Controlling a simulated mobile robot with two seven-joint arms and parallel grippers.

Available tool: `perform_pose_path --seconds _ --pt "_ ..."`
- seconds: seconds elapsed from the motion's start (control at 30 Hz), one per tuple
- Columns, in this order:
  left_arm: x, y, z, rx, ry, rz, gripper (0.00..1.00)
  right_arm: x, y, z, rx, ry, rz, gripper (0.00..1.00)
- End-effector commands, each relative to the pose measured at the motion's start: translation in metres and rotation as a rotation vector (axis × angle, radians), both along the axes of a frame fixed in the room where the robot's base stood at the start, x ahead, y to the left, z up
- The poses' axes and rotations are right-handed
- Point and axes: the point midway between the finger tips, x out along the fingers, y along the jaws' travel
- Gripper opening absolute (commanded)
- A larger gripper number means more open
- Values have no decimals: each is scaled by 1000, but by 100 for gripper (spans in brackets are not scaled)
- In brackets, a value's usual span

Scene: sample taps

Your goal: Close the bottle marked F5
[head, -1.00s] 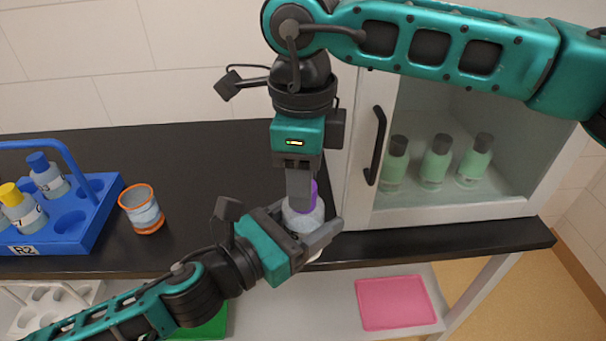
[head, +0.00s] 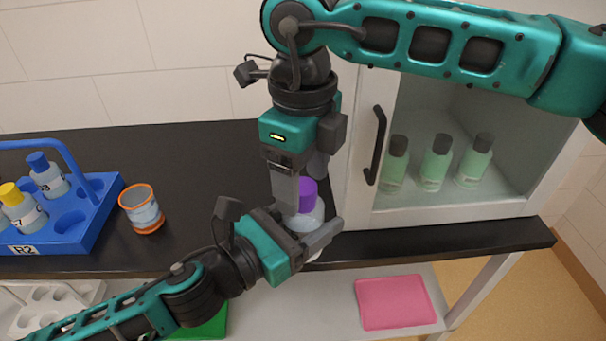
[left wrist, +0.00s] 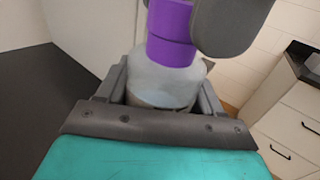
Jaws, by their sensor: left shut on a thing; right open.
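My left gripper (head: 312,240) is shut on the bottle's body. In the left wrist view the bottle (left wrist: 165,82) sits between the fingers, with the purple cap (left wrist: 170,35) on top. No F5 marking is readable. My right gripper (head: 302,180) comes down from above, open, its fingers around or beside the cap. One dark finger of it also shows beside the cap in the left wrist view.
A blue rack (head: 75,235) marked R2 holds bottles at the left, with an orange-rimmed cup (head: 142,208) beside it. A cabinet (head: 358,150) with several green bottles stands at right. A pink mat (head: 395,302) lies on the lower shelf.

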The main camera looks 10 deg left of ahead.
Motion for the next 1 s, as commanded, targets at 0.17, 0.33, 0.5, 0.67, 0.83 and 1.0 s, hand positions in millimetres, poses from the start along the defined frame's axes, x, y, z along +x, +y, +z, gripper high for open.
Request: perform_pose_path --seconds 0.17,0.33,0.5,0.67,0.83,1.0 --pt "0 0 1 -1 -2 0 0 0 1 26 3 -4 0 69" --pt "0 0 1 -1 -2 0 0 0 1 63 2 -4 -2 69" --pt "0 0 1 -1 -2 0 0 0 1 95 3 -3 0 69" --pt "0 0 1 -1 -2 0 0 0 1 113 2 -2 -1 69" --pt "0 0 1 -1 -2 0 0 0 0 119 1 -1 0 69" --pt "0 0 1 -1 -2 0 0 0 0 118 1 0 0 69"
